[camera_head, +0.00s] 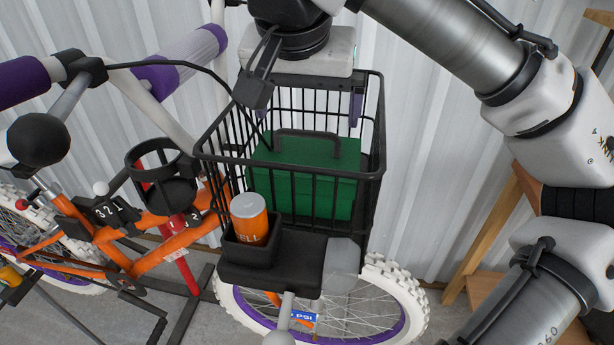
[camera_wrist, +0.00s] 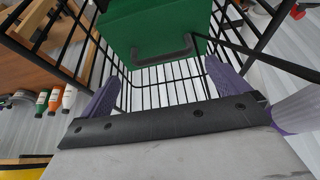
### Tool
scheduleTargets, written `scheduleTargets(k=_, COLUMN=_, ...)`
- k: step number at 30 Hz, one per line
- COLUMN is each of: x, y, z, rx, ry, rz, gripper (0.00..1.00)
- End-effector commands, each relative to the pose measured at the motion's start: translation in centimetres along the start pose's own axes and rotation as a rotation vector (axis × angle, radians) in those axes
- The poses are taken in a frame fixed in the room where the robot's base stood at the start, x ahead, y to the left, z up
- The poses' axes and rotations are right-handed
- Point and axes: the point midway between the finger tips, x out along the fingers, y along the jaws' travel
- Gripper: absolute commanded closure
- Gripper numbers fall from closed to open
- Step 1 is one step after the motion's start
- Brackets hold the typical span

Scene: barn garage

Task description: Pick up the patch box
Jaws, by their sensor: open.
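The patch box, which I take to be the green box (camera_head: 302,190) with a black handle (camera_head: 307,136) on top, sits inside a black wire basket (camera_head: 372,140) on the bicycle. In the wrist view the green box (camera_wrist: 150,25) and its handle (camera_wrist: 162,55) show ahead, between the finger lines. My gripper (camera_head: 310,112) is at the basket's top, above the box, with purple fingers spread. Its fingers (camera_wrist: 163,78) also show apart and empty in the wrist view. The handle is clear of both fingers. The box's lower part is partly hidden by wires.
An orange can (camera_head: 249,222) stands in a small black holder at the basket's front left. The basket wires surround the box closely. Handlebar grips (camera_head: 180,62) are at the left, and a corrugated wall (camera_head: 430,170) stands behind. Wooden furniture (camera_head: 490,240) is at the right.

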Motion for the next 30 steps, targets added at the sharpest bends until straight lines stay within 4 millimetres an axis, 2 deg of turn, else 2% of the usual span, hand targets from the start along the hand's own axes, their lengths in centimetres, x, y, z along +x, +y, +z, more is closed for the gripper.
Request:
scheduleTargets(k=8, x=2.1, y=-0.1, z=0.0, rx=-0.001, ry=-0.002, rz=0.002, gripper=0.00)
scheduleTargets(k=16, x=5.9, y=-0.3, z=0.0, rx=-0.001, ry=-0.002, rz=0.001, gripper=0.00)
scheduleTargets(k=25, x=6.5, y=-0.3, z=0.1, rx=-0.001, ry=0.000, rz=0.001, gripper=0.00)
scheduleTargets(k=30, x=6.5, y=-0.3, z=0.1, rx=-0.001, ry=0.000, rz=0.001, gripper=0.22)
